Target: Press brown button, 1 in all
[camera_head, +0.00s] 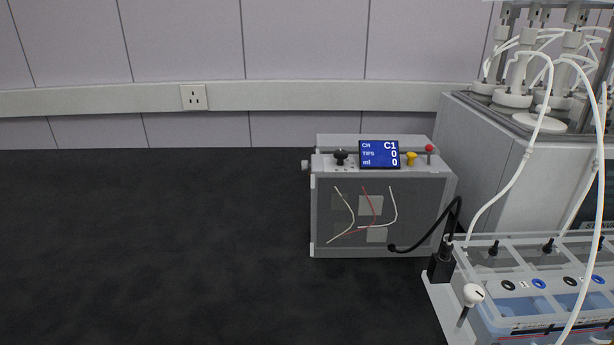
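A grey box-shaped device (335,240) stands on the dark surface right of the middle. A black knob (340,157) sits left of the display. A yellow-orange knob or button (411,157) sits just right of the display. A red ball-topped lever (429,149) stands further right. No button that is clearly brown shows; the yellow-orange one is nearest in colour. Neither of my grippers is in view.
A clear rack with blue liquid (540,307) stands at the lower right, with a white-topped handle (473,295). A black cable (425,240) links it to the device. White tubes (518,175) hang from reactors (513,95) above. The dark surface (150,250) at left is clear.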

